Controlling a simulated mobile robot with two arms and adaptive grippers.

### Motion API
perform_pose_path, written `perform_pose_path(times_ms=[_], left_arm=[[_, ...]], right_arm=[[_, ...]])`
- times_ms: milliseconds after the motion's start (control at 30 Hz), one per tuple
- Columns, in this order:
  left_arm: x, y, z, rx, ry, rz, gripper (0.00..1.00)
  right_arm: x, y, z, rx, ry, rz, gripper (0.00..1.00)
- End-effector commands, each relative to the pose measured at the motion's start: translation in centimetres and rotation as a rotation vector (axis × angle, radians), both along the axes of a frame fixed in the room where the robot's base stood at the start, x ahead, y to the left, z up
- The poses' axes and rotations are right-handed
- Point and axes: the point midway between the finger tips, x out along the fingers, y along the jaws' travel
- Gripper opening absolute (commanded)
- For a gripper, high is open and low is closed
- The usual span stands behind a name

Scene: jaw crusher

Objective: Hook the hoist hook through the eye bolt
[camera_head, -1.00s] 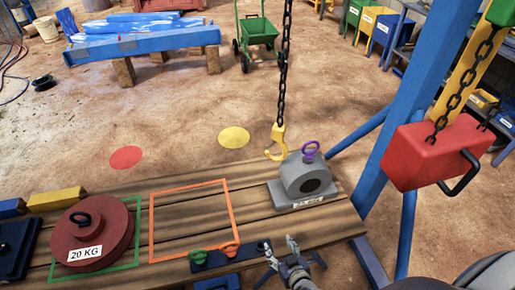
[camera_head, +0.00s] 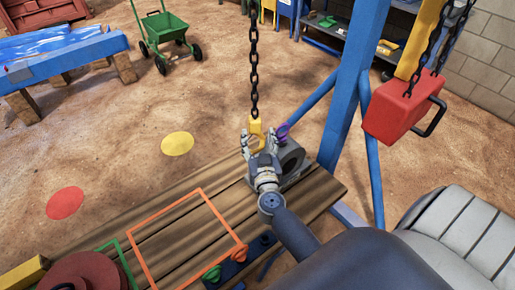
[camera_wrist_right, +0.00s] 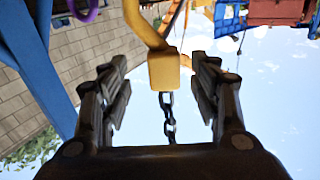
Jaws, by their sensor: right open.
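The yellow hoist hook (camera_head: 256,126) hangs on a dark chain (camera_head: 254,70) beside the grey bearing block (camera_head: 291,161). The purple eye bolt (camera_head: 283,131) stands on top of the block, just right of the hook. My right gripper (camera_head: 257,141) is at the hook and partly covers it and the block. In the right wrist view, the hook's yellow block (camera_wrist_right: 163,70) lies between the open fingers of my right gripper (camera_wrist_right: 160,88), with a gap on both sides. The purple eye bolt (camera_wrist_right: 84,8) is cut off at that view's top left, apart from the hook's visible part. The hook's tip is hidden. My left gripper is out of view.
The wooden table (camera_head: 175,225) carries an orange outline (camera_head: 152,228) and a red weight (camera_head: 85,272). A blue post (camera_head: 345,90) stands right of the hook.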

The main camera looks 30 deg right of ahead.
Motion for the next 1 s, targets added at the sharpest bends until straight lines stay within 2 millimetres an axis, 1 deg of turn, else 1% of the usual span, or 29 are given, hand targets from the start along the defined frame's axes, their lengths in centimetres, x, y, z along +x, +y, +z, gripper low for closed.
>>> perform_pose_path(times_ms=[33, 133, 233, 300, 400, 500, 733, 767, 800, 867, 900, 1000], left_arm=[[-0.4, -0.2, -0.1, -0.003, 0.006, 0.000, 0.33], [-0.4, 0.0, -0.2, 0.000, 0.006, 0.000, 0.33], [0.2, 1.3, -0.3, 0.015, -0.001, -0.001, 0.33], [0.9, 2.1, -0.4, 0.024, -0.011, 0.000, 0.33], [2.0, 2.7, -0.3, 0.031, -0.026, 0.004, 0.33], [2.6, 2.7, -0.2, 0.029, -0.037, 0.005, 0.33], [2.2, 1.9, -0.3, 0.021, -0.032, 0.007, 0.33], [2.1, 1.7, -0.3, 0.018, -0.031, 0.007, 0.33], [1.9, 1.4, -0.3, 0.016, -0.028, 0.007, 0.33], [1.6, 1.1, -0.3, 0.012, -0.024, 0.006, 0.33], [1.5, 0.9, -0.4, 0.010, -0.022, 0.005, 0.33], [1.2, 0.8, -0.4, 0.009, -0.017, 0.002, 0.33]], right_arm=[[1.0, -0.5, 0.1, -0.001, -0.003, 0.000, 0.57], [2.5, -1.2, 0.0, -0.001, -0.002, 0.000, 0.57], [3.7, -1.8, 0.0, -0.001, 0.000, 0.000, 0.57], [4.4, -2.1, 0.0, 0.000, -0.001, 0.001, 0.57], [4.9, -2.4, -0.1, -0.001, 0.000, 0.001, 0.57], [5.2, -2.5, 0.0, -0.001, 0.000, 0.001, 0.57], [5.2, -2.6, 0.0, 0.000, 0.001, 0.001, 0.57], [5.2, -2.6, 0.0, 0.000, 0.001, 0.001, 0.52], [5.2, -2.6, 0.0, 0.000, 0.001, 0.001, 0.43], [5.2, -2.5, 0.0, 0.000, 0.001, 0.001, 0.29], [5.2, -2.5, 0.0, 0.000, 0.001, 0.001, 0.20], [5.2, -2.5, 0.0, 0.000, 0.001, 0.001, 0.00]])
